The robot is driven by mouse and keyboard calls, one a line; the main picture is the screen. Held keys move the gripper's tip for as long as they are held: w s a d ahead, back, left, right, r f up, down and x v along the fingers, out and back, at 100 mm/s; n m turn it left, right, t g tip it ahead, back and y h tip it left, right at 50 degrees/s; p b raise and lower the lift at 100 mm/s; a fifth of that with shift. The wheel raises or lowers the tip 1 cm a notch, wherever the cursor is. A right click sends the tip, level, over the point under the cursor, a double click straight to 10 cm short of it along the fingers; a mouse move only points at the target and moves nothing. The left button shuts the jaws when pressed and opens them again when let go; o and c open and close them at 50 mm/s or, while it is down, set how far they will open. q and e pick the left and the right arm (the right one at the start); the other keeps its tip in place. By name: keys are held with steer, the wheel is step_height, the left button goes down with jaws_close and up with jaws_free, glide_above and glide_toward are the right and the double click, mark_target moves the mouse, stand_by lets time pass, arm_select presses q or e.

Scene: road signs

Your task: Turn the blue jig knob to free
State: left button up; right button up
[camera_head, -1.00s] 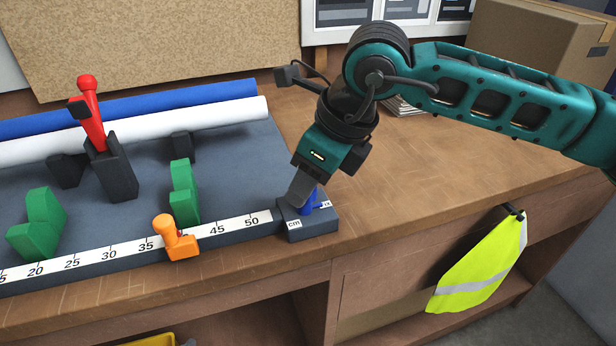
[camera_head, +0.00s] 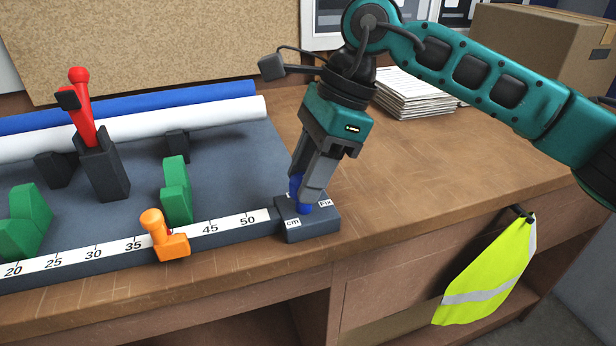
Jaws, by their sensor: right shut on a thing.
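The blue jig knob (camera_head: 303,207) sits on a dark block (camera_head: 312,231) at the right end of the jig's ruler. The block carries a "cm" label and a "Fix" label on its top; other marking near the knob is covered by my fingers. My right gripper (camera_head: 304,194) comes down from above and is shut on the blue knob, its grey fingers leaning slightly. The fingers hide much of the knob, so which way it points is hard to tell. My left gripper is not in view.
An orange stop (camera_head: 164,238) sits on the ruler (camera_head: 100,248). Green blocks (camera_head: 176,192), a red-handled lever (camera_head: 82,110) and white and blue rolls (camera_head: 205,115) lie left. A paper stack (camera_head: 413,95) is behind; the bench (camera_head: 450,170) to the right is clear.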

steer(key=n, duration=0.2)
steer(key=n+g, duration=0.1)
steer(key=n, duration=0.1)
steer(key=shift+w+a+n+g+h, duration=0.1)
steer(key=shift+w+n+g+h, duration=0.05)
steer(key=shift+n+g+h, duration=0.65)
steer(key=shift+n+h, duration=0.4)
steer(key=shift+n, duration=1.4)
steer(key=o, duration=1)
steer(key=shift+o, duration=0.2)
steer(key=shift+r, duration=0.1)
steer(key=p+v, duration=0.2)
steer(key=v, duration=1)
steer(key=shift+w+r+p, duration=0.3)
steer(key=shift+p, duration=0.1)
